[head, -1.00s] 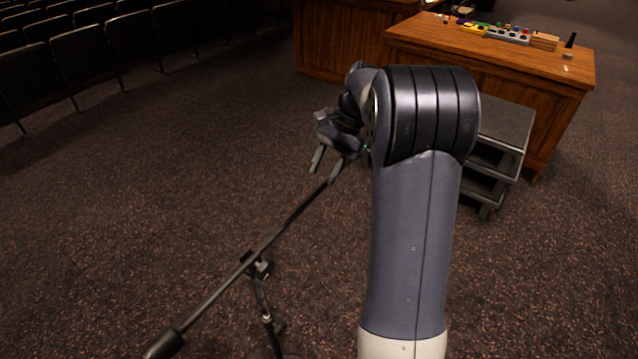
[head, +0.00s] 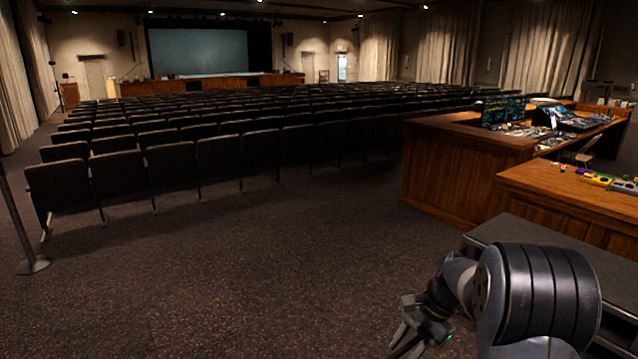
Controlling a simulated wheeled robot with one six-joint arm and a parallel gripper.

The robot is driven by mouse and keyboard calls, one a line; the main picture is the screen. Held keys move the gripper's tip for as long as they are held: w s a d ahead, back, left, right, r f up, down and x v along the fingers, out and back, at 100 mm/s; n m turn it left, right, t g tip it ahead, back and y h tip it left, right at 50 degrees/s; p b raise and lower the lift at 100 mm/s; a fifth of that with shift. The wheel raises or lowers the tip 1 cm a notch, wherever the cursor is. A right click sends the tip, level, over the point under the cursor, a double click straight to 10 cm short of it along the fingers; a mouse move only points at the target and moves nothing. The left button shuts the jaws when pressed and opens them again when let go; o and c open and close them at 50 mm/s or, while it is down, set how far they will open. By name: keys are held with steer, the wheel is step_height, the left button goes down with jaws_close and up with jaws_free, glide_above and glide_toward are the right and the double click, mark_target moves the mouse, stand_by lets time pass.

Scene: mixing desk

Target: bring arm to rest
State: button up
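My gripper (head: 402,343) is at the lower right of the head view, beside the large dark joint of my arm. It points down over the carpet. Its two fingers show apart, with a gap between them, and I see nothing held in the gap. A dark rod runs behind or near the fingertips, cut by the bottom edge of the picture. I cannot tell whether it touches them.
Dark steps (head: 548,258) stand right behind my arm, by a wooden desk (head: 560,205) with colored items. A larger wooden mixing desk (head: 455,180) holds screens. Rows of seats (head: 190,165) fill the middle. A stand (head: 34,265) is at left. Carpet (head: 250,270) is clear.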

steer(key=x, duration=0.2)
steer(key=shift+a+f, duration=0.15)
steer(key=shift+f, duration=0.05)
steer(key=shift+r, duration=0.55)
